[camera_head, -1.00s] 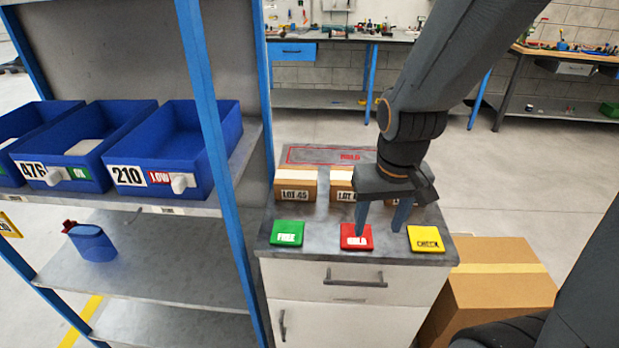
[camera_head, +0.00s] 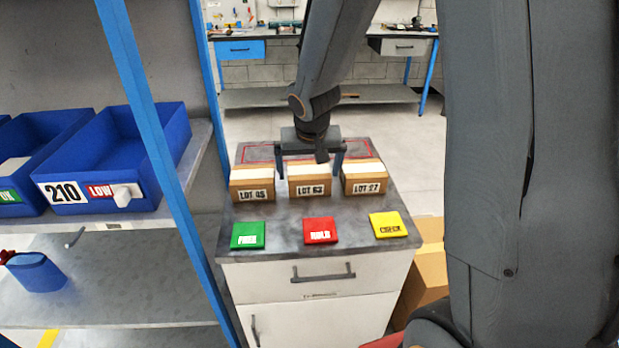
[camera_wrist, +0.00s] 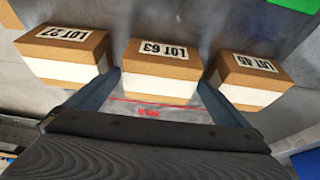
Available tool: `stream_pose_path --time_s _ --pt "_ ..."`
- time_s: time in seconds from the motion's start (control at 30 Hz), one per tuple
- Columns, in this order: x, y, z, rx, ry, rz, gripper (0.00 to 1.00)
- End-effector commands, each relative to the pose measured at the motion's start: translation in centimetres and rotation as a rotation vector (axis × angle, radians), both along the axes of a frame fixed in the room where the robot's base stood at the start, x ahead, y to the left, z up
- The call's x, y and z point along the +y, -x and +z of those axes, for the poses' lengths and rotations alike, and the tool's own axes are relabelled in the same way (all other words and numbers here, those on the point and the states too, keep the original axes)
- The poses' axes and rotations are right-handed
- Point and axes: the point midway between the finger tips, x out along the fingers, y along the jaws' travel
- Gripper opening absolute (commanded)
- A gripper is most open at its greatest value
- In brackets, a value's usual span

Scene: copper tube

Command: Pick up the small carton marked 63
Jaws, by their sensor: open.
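The small brown carton marked LOT 63 (camera_head: 310,187) stands on the cabinet top (camera_head: 350,222), in the middle of a row of three. My gripper (camera_head: 311,170) is open and above the back of this carton, one finger toward each side. In the wrist view the LOT 63 carton (camera_wrist: 162,71) lies ahead between the two fingers. I cannot tell whether either finger touches it. The carton marked LOT 45 (camera_head: 252,190) stands to its left and the carton marked LOT 27 (camera_head: 362,184) to its right, with narrow gaps between.
Green (camera_head: 248,235), red (camera_head: 320,231) and yellow CHECK (camera_head: 388,225) tiles lie along the front of the cabinet top. A blue-framed shelf with blue bins (camera_head: 110,170) stands close on the left. A larger box (camera_head: 430,265) stands on the floor at right.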

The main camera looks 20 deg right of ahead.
Motion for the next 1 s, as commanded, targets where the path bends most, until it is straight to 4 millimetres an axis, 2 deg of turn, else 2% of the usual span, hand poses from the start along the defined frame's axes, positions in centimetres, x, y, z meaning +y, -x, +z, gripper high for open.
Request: stream_pose_path --time_s 0.2,0.5,0.8,1.0 --pt "-0.2 -1.0 -2.2 0.001 0.000 0.000 1.00" --pt "-0.2 -1.1 -2.5 -0.001 0.000 0.000 1.00" --pt "-0.2 -1.1 -2.4 -0.001 -0.001 0.000 0.54" --pt "-0.2 -1.1 -2.3 -0.002 -0.001 -0.001 0.54"
